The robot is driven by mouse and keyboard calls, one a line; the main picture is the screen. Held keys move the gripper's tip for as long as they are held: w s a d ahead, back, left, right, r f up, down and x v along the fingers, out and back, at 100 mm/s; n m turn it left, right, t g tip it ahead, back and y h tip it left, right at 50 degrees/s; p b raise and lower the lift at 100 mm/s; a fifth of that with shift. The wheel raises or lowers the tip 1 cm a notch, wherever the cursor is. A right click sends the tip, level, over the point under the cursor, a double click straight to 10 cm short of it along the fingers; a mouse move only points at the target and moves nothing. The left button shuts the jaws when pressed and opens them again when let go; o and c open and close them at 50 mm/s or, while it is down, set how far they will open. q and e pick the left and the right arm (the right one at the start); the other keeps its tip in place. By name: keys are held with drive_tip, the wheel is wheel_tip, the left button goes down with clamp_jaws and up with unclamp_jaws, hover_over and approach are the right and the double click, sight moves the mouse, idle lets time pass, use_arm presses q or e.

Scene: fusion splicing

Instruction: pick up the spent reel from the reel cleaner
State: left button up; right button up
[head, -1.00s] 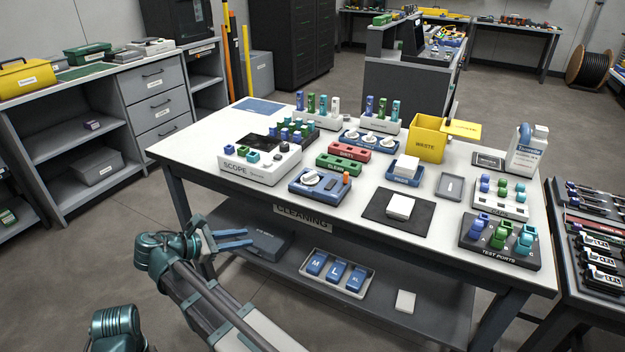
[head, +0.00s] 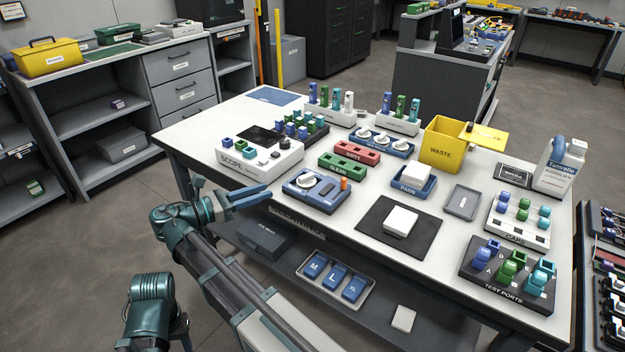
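The reel cleaner (head: 323,199) is a blue box near the front left edge of the white bench. A white round reel (head: 306,182) sits on its left part, with a dark slot and an orange post to the right. My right gripper (head: 268,191) is left of the cleaner at the bench's front edge, apart from it. Its two blue fingers point right, look slightly apart and hold nothing visible. My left gripper is not in view.
The white SCOPE unit (head: 258,159) stands behind and left of the cleaner. Green and red blocks (head: 343,166) and a blue tray of white reels (head: 382,143) lie behind it. A dark mat (head: 372,215) with a white pad is to the right. A lower shelf holds a tray (head: 311,283).

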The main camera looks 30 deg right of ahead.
sight(299, 179)
drive_tip(key=d, duration=0.8)
drive_tip(key=shift+d+f, duration=0.2)
drive_tip(key=shift+d, duration=0.05)
drive_tip(key=shift+d, duration=0.1)
drive_tip(key=d, duration=0.5)
drive_tip(key=shift+s, duration=0.1)
drive_tip(key=shift+r, duration=0.1)
drive_tip(key=shift+c, duration=0.3)
clamp_jaws()
